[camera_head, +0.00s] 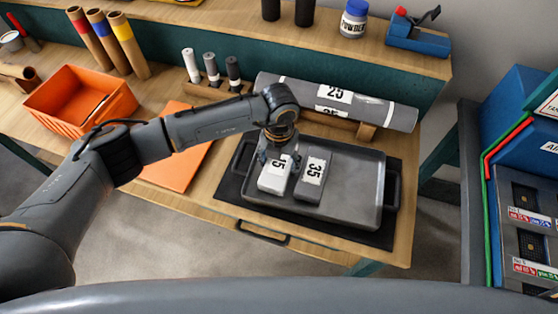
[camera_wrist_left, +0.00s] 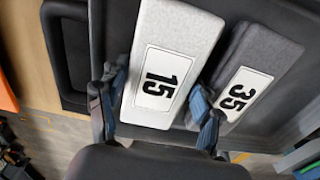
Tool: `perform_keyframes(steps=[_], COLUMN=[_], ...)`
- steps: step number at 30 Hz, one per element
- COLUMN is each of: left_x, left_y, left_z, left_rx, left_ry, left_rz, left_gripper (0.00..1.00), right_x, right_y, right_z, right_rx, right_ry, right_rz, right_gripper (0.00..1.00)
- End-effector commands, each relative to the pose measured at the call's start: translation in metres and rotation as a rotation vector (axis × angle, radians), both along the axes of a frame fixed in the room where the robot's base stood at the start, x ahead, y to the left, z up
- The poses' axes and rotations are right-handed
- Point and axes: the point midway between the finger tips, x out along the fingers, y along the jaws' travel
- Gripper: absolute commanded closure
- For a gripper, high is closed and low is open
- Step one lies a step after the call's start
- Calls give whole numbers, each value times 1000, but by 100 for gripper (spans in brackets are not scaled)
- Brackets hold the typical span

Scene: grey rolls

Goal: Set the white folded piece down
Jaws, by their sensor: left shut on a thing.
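The white folded piece (camera_head: 272,184), labelled 15, is between the fingers of my left gripper (camera_head: 279,154), which is shut on it. In the left wrist view the white piece (camera_wrist_left: 175,60) sits lengthwise between the fingertips (camera_wrist_left: 155,95). It is at the left side of the grey metal tray (camera_head: 355,190). Whether its underside touches the tray floor I cannot tell. A darker grey folded piece (camera_head: 312,180), labelled 35, lies in the tray just right of it; it also shows in the wrist view (camera_wrist_left: 258,62). My right gripper is not in view.
The tray stands on a dark mat (camera_head: 226,187) on the wooden table. A large grey roll (camera_head: 385,112) lies behind it on wooden supports. An orange bin (camera_head: 65,118) and orange sheet (camera_head: 180,170) are at left. The tray's right half is clear.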

Motion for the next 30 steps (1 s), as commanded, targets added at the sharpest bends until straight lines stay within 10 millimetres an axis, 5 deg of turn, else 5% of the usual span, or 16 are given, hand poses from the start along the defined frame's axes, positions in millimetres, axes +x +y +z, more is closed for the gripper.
perform_keyframes(steps=[4, 5, 8, 22, 30], left_x=[0, 0, 0, 1, 1], left_y=[0, 0, 0, 0, 0], left_z=[-4, -3, -3, 6, 59], left_rx=[0, 0, 0, -2, -3], left_ry=[-1, 0, 0, -2, -5], left_rz=[0, 0, 0, 0, 0], left_gripper=[71, 31, 12, 12, 12], right_x=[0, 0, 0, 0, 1], right_y=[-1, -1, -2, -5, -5], right_z=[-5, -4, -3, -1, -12], right_rx=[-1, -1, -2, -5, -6], right_ry=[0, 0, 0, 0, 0], right_rz=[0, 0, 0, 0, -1], right_gripper=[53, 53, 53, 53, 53])
